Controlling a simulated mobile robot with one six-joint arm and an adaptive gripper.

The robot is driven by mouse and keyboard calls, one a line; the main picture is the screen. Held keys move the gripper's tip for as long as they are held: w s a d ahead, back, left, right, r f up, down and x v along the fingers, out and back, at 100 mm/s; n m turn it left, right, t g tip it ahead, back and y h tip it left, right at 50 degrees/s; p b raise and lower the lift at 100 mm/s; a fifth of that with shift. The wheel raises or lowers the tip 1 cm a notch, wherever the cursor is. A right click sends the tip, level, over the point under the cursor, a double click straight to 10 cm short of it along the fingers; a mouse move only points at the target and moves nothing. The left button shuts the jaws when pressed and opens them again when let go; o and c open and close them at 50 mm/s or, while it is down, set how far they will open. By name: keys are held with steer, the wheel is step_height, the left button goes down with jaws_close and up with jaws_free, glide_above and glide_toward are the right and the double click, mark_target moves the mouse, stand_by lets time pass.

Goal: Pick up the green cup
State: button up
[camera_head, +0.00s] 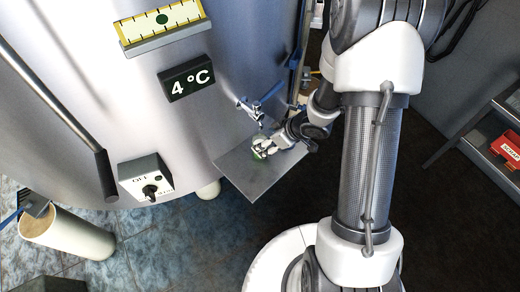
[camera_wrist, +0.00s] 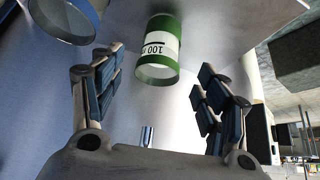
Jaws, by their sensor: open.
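The green cup (camera_head: 258,156) stands on a metal shelf plate (camera_head: 250,187) at the front of the tank. In the head view my gripper (camera_head: 268,146) hides most of it. The wrist view appears upside down; there the cup (camera_wrist: 158,50) is green with a white band marked "100" and lies ahead, between the lines of my two fingers. My gripper (camera_wrist: 162,85) is open in that view, with a finger on each side and clear space between them. I see no finger touching the cup.
A tap (camera_head: 254,108) sticks out of the tank (camera_head: 85,75) just above the shelf plate. A switch box (camera_head: 146,178) and a 4 °C display (camera_head: 186,78) are on the tank wall. A shelf unit with a red box (camera_head: 506,146) stands at the right.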

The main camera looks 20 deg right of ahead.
steer(key=b+x, duration=0.2)
steer(key=x, duration=0.2)
steer(key=shift+w+a+f, duration=0.15)
steer(key=shift+w+f, duration=0.05)
steer(key=shift+w, duration=0.1)
steer(key=shift+r, duration=0.1)
steer(key=shift+c, duration=0.5)
steer(key=shift+r, duration=0.1)
steer(key=c, duration=1.5)
